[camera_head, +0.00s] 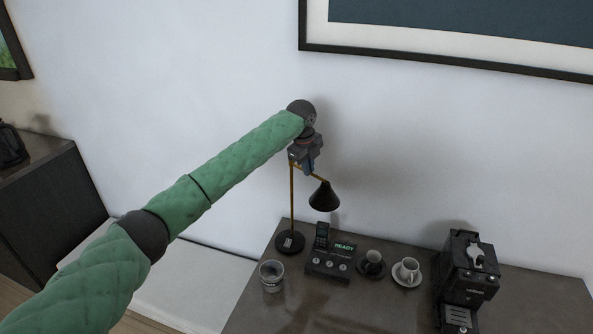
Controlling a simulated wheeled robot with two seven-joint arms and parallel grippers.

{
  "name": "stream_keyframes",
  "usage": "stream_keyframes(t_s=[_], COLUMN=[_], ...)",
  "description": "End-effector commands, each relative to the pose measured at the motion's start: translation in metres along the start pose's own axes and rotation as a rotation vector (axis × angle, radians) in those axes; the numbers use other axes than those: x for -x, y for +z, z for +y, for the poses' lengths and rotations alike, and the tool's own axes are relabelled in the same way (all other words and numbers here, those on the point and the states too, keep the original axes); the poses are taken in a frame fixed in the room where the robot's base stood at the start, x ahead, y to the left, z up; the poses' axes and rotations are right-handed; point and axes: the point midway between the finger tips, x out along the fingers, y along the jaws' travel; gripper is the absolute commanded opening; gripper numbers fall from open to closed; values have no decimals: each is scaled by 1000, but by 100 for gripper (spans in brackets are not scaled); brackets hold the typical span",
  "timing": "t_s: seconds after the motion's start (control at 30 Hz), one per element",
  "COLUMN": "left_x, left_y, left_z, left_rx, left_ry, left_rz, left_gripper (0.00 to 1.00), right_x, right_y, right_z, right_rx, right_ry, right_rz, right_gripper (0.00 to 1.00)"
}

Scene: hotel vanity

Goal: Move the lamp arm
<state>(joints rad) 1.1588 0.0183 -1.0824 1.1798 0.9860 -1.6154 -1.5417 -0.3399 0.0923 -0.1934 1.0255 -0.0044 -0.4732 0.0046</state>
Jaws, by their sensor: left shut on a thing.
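The desk lamp has a round black base (290,242), a thin upright brass pole (292,205) and a black cone shade (324,197). Its brass lamp arm (318,178) slopes down to the right from the pole top to the shade. My left gripper (307,168) comes in from the upper left and is shut on the lamp arm near the pole top. The gripper hides the joint of arm and pole in part. My right gripper is not in view.
On the dark vanity top (305,310) stand a glass (271,276), a phone with a "READY" panel (332,261), a dark cup (371,263), a white cup (408,270) and a coffee machine (467,280). A framed picture (450,46) hangs above. A dark cabinet (45,205) stands at left.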

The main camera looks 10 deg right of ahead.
Motion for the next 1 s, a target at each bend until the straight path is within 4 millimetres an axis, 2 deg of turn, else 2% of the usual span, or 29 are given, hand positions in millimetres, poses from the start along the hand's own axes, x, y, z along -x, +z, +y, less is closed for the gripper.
stream_keyframes(t_s=[0.2,0.5,1.0], left_x=[-2,-5,-6], left_y=[0,4,7], left_z=[-16,-30,-36], left_rx=[184,367,458], left_ry=[-1,0,-2], left_rz=[-37,-74,-92], left_gripper=[0,0,0], right_x=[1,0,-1], right_y=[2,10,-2], right_z=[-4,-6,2], right_rx=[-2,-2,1], right_ry=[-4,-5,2], right_rz=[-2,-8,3], right_gripper=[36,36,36])
